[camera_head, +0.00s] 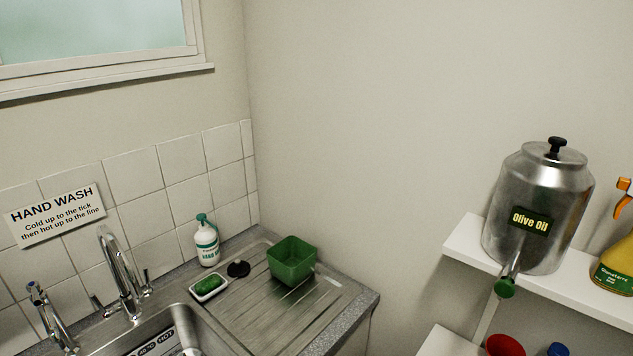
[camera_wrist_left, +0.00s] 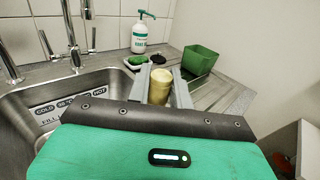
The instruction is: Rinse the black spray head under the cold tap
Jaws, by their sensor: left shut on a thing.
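My left gripper (camera_wrist_left: 160,84) is shut on a pale gold cylinder (camera_wrist_left: 160,88), held upright-looking between its grey fingers over the sink's right side. A small black piece (camera_head: 238,268), which may be the spray head, lies on the drainer between the soap dish and the green tub; it is partly hidden behind the gripper in the left wrist view (camera_wrist_left: 157,59). A tall curved chrome tap (camera_head: 122,272) and a second chrome tap (camera_head: 50,318) stand at the sink's back. I cannot tell which is cold. The right gripper is not in view.
The steel sink (camera_wrist_left: 32,108) is left of the ribbed drainer (camera_head: 265,325). A metal oil vessel (camera_head: 540,205) is on the right shelf.

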